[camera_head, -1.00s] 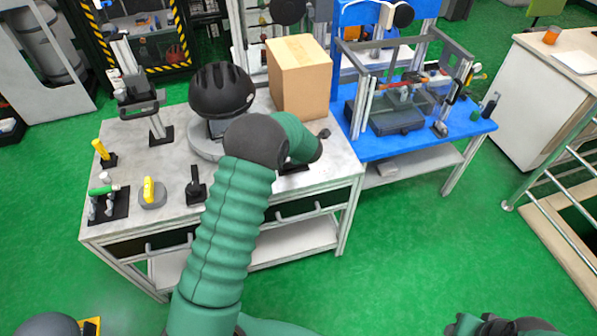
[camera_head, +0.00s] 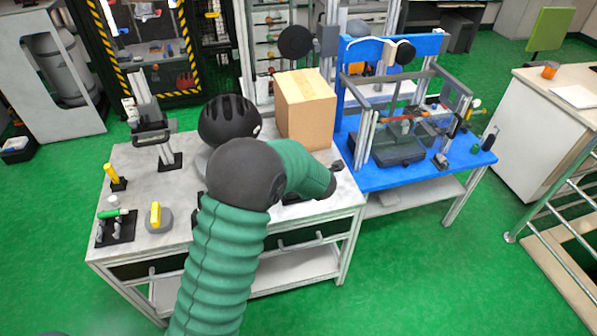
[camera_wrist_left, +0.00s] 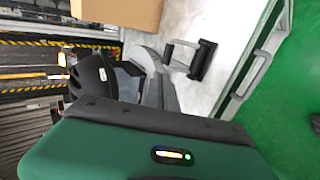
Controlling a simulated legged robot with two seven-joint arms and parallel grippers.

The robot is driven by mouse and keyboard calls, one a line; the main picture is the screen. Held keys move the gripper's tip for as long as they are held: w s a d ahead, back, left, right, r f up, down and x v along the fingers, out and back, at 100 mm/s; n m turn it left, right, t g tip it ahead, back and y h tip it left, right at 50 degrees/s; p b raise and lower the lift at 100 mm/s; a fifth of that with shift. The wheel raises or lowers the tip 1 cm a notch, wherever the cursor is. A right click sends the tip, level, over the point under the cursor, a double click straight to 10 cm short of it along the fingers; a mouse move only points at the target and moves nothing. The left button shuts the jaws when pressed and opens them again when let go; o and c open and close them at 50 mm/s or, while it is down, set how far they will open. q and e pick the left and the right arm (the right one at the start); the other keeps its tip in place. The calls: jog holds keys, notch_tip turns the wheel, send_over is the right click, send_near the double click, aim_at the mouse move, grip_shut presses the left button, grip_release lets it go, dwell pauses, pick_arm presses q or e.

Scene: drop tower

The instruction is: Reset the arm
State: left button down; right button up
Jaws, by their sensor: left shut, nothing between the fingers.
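My left arm (camera_head: 222,260), in a ribbed green sleeve with dark joint caps, rises from the bottom of the head view. Its upper part bends right over the front of the grey workbench (camera_head: 178,220). No fingers show at its end, so I cannot see my left gripper. In the left wrist view, a green and black part of my arm with a small lit indicator (camera_wrist_left: 172,155) fills the bottom. My right arm and gripper are out of both views.
A black helmet (camera_head: 228,118) and a cardboard box (camera_head: 306,112) stand on the bench behind my arm. A blue table (camera_head: 375,178) with a metal frame adjoins on the right. Green floor (camera_head: 420,285) is clear in front.

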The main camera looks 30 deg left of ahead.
pick_arm(q)
jog(key=s+d+r+m+t+h, duration=0.1)
jog(key=s+d+m+h, duration=0.2)
jog(key=d+m, duration=0.5)
jog(key=s+d+r+m+t+h, duration=0.1)
jog(key=s+d+m+h, duration=0.15)
jog(key=d+m, duration=0.5)
jog(key=s+d+f+m+g+h, duration=0.1)
jog(key=s+d+f+m+g, duration=0.1)
jog(key=s+m, duration=0.4)
jog(key=s+d+f+m+g+h, duration=0.1)
jog(key=s+m+g, duration=0.3)
jog(key=s, duration=1)
jog(key=shift+d+f+m, duration=0.7)
jog(key=shift+d+m, duration=0.15)
jog(key=shift+m, duration=0.4)
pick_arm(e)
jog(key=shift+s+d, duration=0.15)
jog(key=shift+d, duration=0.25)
pick_arm(q)
jog(key=shift+d, duration=0.35)
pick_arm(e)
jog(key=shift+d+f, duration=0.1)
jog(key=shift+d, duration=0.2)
